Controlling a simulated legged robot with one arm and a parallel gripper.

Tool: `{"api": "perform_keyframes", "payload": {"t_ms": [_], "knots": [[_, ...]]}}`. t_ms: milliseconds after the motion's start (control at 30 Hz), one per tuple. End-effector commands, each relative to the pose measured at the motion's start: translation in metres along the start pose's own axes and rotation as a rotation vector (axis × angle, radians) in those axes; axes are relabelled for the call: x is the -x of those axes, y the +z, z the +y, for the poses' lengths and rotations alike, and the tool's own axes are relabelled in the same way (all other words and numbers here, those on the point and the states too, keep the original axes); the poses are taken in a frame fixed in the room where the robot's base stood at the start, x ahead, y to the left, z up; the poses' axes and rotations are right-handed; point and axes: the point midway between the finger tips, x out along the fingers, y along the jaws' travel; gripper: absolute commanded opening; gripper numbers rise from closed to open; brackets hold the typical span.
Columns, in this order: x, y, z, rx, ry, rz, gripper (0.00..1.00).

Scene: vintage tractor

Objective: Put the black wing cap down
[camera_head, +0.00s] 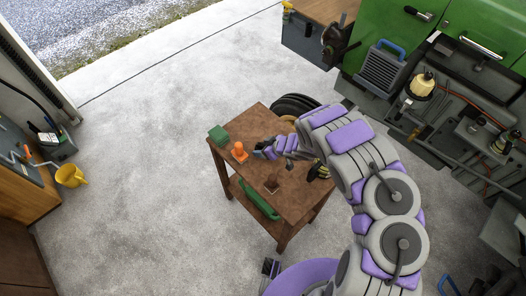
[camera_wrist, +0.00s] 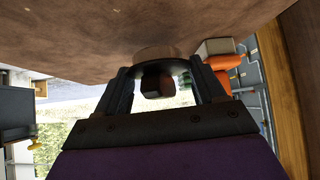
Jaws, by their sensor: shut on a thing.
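My gripper (camera_wrist: 161,68) is shut on the black wing cap (camera_wrist: 157,84), whose dark knob shows between the two fingers in the wrist view. A rounder brownish part sits just beyond it, close against the brown table surface. I cannot tell whether the cap touches the wood. In the head view, my gripper (camera_head: 264,150) is low over the small wooden table (camera_head: 258,120), just right of an orange object (camera_head: 239,152). The cap itself is too small to make out there.
A small brown object (camera_head: 272,183) and a yellow-and-black object (camera_head: 318,170) are also on the table. A green case (camera_head: 258,200) lies on the lower shelf. The green tractor (camera_head: 400,35) is at the right.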

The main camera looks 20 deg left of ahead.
Motion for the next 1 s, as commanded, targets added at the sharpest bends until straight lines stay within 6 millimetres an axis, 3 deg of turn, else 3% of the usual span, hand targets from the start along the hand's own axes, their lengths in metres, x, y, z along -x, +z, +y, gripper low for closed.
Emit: {"api": "perform_keyframes", "payload": {"t_ms": [133, 567, 600, 833, 1000], "knots": [[-0.015, 0.017, -0.001, -0.005, -0.003, -0.001, 0.37], [-0.021, 0.018, -0.002, -0.001, -0.001, -0.004, 0.37], [-0.021, 0.017, -0.002, -0.001, -0.001, -0.005, 0.73], [-0.02, 0.019, -0.001, -0.003, -0.001, -0.006, 0.95], [-0.02, 0.019, 0.0, -0.004, 0.001, -0.008, 0.95]]}}
